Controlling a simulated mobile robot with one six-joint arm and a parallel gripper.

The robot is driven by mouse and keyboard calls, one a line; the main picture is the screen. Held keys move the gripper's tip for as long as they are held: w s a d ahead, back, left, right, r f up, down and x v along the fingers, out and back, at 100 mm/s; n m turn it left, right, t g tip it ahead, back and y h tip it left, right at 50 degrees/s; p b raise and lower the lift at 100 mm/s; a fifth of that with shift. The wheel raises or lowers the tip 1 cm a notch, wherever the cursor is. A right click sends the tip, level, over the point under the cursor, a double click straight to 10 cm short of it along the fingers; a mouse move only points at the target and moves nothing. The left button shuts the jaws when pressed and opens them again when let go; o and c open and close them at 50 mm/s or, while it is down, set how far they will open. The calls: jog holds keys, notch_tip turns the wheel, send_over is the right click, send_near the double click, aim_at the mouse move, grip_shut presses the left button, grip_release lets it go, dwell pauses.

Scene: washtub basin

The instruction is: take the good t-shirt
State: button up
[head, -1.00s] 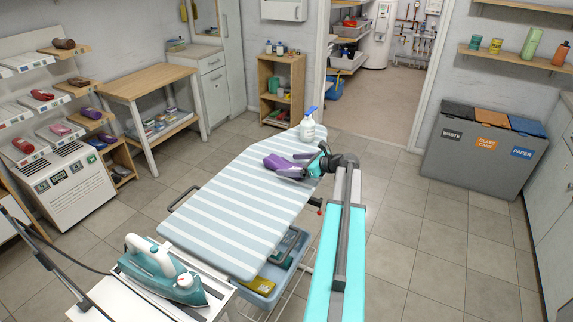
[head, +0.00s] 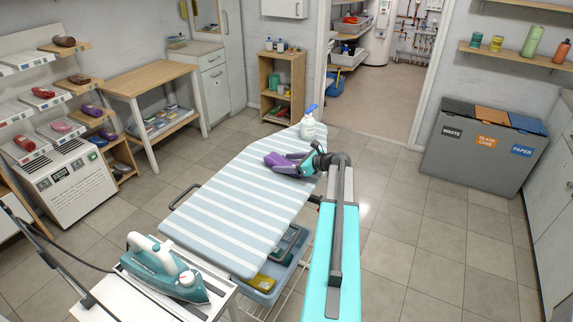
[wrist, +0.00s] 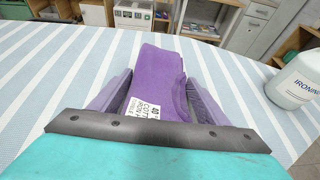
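A purple folded t-shirt (head: 274,159) lies at the far part of the striped ironing board (head: 225,205). In the wrist view the purple t-shirt (wrist: 158,72) shows a white care label reading "40" and "COTTON", with the rest partly hidden. My gripper (head: 287,164) is at the t-shirt. The near end of the t-shirt is hidden behind my gripper's dark plate.
A white spray bottle (head: 308,127) stands close to my gripper at the board's far end. A teal iron (head: 166,268) rests at the near left. A shelf rack (head: 60,140) holds several rolled garments at left. Waste bins (head: 484,150) stand at right. Floor between is clear.

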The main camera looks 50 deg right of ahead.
jog(key=c, duration=0.7)
jog(key=shift+o, duration=0.2)
jog(key=shift+r, duration=0.15)
jog(key=shift+r+b, duration=0.65)
jog(key=shift+r, duration=0.55)
jog(key=s+r+b, duration=0.2)
jog(key=s+b, duration=0.2)
jog(key=s, duration=1.2)
jog(key=shift+a+r, duration=0.15)
jog(key=shift+a, duration=0.25)
